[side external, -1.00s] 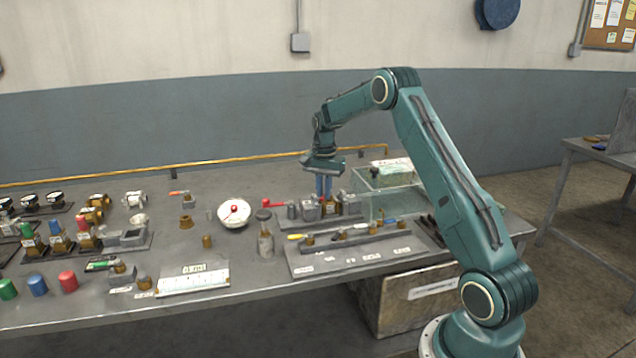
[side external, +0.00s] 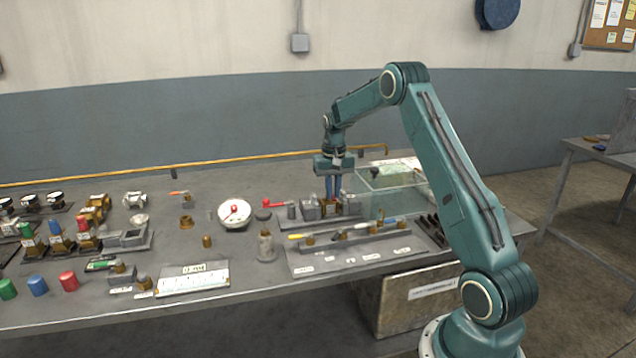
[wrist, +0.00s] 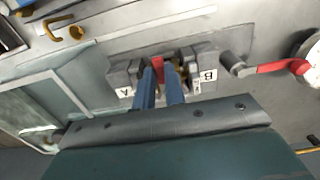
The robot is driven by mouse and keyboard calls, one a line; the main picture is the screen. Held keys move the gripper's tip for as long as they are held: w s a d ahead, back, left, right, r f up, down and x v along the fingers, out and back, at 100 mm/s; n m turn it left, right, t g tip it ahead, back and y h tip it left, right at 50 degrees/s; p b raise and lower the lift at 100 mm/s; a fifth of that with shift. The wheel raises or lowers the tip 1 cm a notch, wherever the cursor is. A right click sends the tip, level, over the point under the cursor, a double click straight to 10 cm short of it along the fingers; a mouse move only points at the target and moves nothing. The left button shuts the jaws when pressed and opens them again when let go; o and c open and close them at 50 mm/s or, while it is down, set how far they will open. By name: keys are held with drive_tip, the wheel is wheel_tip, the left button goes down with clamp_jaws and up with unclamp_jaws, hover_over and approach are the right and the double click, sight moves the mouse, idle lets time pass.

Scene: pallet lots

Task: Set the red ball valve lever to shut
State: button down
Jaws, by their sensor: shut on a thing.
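My gripper (side external: 333,197) points down over a grey valve fixture (side external: 345,219) on the bench. In the wrist view its two blue fingers (wrist: 160,95) are close together around a red lever piece (wrist: 157,64). This piece stands between the grey block marked A (wrist: 122,80) and the grey block marked B (wrist: 205,68), with brass beside it. The fingers hide much of it, so I cannot tell its exact angle. A second red handle (wrist: 275,68), on a grey post, points away from the fixture; it shows in the side view too (side external: 274,203).
A white round dish (side external: 234,222) with a red part stands left of the fixture. A glass-sided box (side external: 385,203) is close on the right.

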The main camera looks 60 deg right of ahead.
sight(333, 196)
drive_tip(key=shift+d, duration=0.1)
idle(0.3)
drive_tip(key=c, duration=1.5)
unclamp_jaws()
drive_tip(key=shift+o, duration=0.2)
drive_tip(key=shift+r, duration=0.1)
wheel_tip(333, 196, up, 14)
drive_tip(key=shift+f, duration=0.2)
